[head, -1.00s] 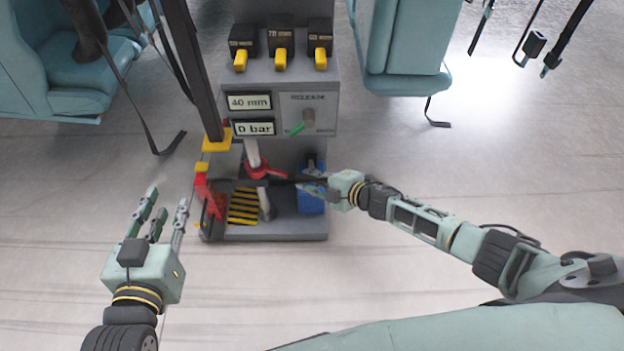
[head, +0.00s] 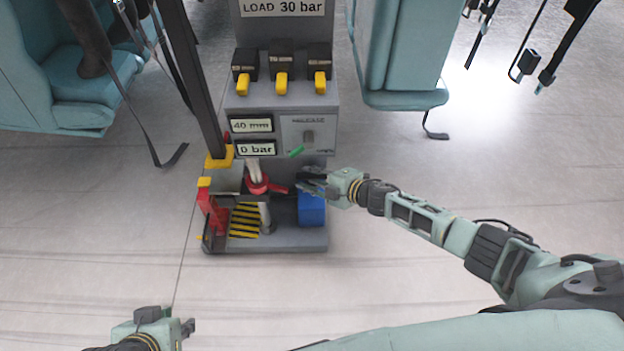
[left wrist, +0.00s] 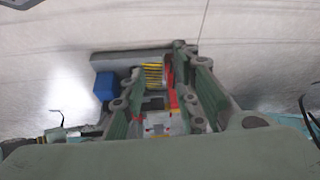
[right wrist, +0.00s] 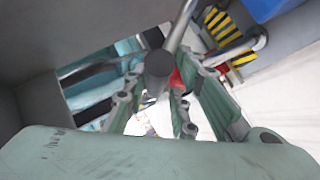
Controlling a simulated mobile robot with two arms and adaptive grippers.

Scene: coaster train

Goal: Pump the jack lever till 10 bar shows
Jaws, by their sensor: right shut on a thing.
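The grey jack unit (head: 290,240) stands on the floor, its pressure display (head: 256,148) reading 0 bar. Above it a second display (head: 251,125) reads 40 mm. My right gripper (head: 312,184) is at the unit's front right, shut on the jack lever. The lever's dark round end (right wrist: 158,64) and metal rod (right wrist: 181,25) show between the fingers in the right wrist view. A red part (head: 258,187) sits around the pale post to the left. My left gripper (head: 187,328) is low at bottom left, mostly cut off; its fingers are apart and empty in the left wrist view (left wrist: 160,80).
Three yellow-handled valves (head: 281,84) are above, under a sign (head: 283,8) reading LOAD 30 bar. A blue box (head: 312,210) sits on the base. Teal seats (head: 403,60) flank the unit. Foreground floor is clear.

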